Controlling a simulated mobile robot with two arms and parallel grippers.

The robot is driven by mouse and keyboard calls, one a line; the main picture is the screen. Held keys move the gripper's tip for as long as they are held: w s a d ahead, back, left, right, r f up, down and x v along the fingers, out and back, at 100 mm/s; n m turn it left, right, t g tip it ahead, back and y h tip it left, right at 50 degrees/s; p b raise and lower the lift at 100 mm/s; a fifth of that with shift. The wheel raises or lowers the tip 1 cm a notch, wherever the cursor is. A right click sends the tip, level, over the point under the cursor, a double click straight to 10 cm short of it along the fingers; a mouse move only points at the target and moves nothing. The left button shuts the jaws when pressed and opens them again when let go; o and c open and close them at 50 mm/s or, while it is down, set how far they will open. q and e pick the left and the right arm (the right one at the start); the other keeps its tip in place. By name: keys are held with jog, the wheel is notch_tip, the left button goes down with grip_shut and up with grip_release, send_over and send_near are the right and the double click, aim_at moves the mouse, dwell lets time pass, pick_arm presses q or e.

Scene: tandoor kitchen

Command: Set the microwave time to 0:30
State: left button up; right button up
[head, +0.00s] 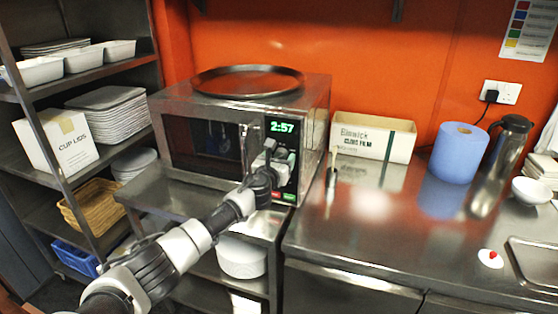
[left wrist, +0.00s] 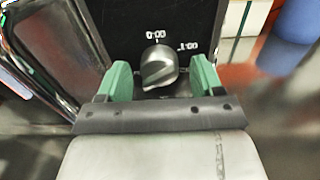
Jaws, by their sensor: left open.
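The steel microwave (head: 316,120) stands on a steel stand, and its door looks closed. Its green display (head: 281,127) reads 2:57. My left gripper (head: 279,153) is at the control panel below the display. The green fingers of my left gripper (left wrist: 160,66) are open, one on each side of the knob. I cannot tell whether they touch it. My right gripper is not in view.
A round dark tray (head: 220,95) lies on the microwave. A cling film box (head: 372,137), a blue roll (head: 455,153) and a steel flask (head: 503,150) stand on the right counter. Shelves with crockery are at left. The counter's front middle is mostly clear.

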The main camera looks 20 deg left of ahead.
pick_arm(q)
jog(key=shift+c, duration=0.3)
jog(key=c, duration=0.8)
jog(key=shift+c, duration=0.2)
